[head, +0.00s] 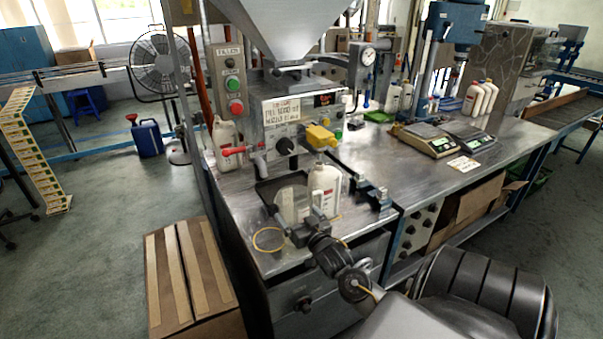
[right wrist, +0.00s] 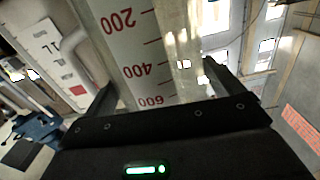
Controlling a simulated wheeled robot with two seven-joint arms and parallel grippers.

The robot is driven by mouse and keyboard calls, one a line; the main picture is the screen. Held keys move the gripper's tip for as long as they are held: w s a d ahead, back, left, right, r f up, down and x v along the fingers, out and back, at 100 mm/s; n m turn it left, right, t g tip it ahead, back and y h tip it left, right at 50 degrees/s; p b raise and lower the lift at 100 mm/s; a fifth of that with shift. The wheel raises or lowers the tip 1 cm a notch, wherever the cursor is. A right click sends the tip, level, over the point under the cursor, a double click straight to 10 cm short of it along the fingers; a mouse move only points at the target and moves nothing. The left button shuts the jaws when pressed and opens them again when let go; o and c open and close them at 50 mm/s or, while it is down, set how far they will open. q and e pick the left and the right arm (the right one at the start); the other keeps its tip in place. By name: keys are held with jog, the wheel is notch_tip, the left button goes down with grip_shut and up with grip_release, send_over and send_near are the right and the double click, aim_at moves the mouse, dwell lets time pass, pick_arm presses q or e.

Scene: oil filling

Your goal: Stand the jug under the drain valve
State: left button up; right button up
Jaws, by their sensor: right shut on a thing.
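The clear jug (head: 290,203) is at the front of the steel bench, beside the black tray (head: 264,189) and partly covering it in the head view. I cannot tell whether its base touches anything. My right gripper (head: 303,228) is shut on the jug. In the right wrist view the jug's wall (right wrist: 138,50) fills the gap between the fingers, with red marks 200, 400 and 600. The red-handled valve (head: 236,151), which looks like the drain valve, has a grey spout (head: 261,167) pointing down behind and left of the jug. My left gripper is out of view.
A white bottle (head: 324,187) stands close to the jug's right; it also shows in the right wrist view (right wrist: 58,62). A yellow ring (head: 268,240) lies on the bench's front left. Another white bottle (head: 224,143) stands left of the valve. Scales (head: 428,142) stand farther right.

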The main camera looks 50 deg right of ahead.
jog(key=shift+w+a+f+b, duration=0.25)
jog(key=shift+w+f+b, duration=0.05)
jog(key=shift+f+b, duration=0.25)
jog(key=shift+w+a+f+b, duration=0.2)
jog(key=shift+w+f+b, duration=0.1)
jog(key=shift+f+b, duration=0.2)
jog(key=shift+w+a, duration=0.15)
jog(key=shift+w, duration=0.15)
jog(key=w+a+b, duration=0.2)
jog(key=w+a, duration=0.2)
jog(key=w, duration=0.1)
jog(key=shift+w, duration=0.35)
jog(key=shift+f, duration=0.1)
jog(key=o, duration=0.7)
jog(key=shift+s, duration=0.1)
